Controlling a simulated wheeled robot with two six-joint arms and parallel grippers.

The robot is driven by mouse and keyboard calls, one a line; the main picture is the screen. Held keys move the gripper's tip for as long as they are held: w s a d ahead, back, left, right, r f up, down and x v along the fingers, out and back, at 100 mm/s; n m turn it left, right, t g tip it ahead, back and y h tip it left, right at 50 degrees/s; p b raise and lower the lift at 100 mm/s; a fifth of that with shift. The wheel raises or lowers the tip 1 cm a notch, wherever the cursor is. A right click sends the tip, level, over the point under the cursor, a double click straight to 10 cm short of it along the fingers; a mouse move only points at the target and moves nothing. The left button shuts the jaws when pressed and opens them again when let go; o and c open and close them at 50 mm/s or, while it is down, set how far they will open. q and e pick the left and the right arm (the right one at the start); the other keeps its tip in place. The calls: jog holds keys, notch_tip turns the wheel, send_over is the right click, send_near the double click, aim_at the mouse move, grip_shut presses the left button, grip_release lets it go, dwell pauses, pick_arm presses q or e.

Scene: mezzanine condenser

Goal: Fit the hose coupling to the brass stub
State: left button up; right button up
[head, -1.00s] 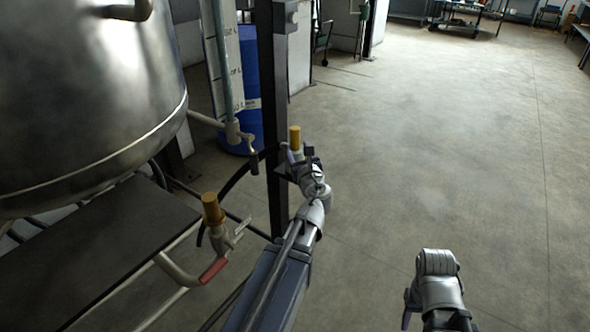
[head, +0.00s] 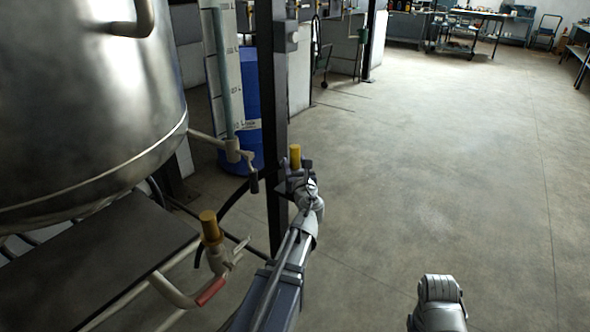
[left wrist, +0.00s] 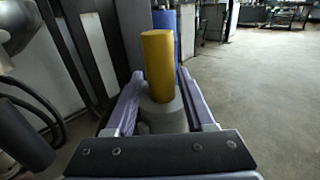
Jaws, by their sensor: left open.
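A brass-coloured upright stub (head: 209,226) tops a valve with a red lever (head: 211,291), left of my left arm. A second brass-coloured cylinder (head: 295,157) stands by the dark post, at my left gripper (head: 294,180). In the left wrist view this cylinder (left wrist: 158,66) rises from a grey round collar (left wrist: 163,112). The open fingers of my left gripper (left wrist: 160,104) lie on both sides of the collar; I cannot tell whether they touch it. I cannot tell for sure which part is the hose coupling. Of my right arm only a silver link shows; its fingers are hidden.
A large steel vessel (head: 85,100) and a dark flat platform (head: 90,258) fill the left. The dark post (head: 274,120) stands just behind my left gripper. A blue drum (head: 252,95) stands behind. The floor to the right is clear.

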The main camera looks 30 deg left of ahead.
pick_arm(q)
jog(key=x, duration=0.4)
jog(key=shift+d, duration=0.1)
jog(key=shift+s, duration=0.1)
jog(key=shift+c, duration=0.3)
grip_shut()
dwell(0.8)
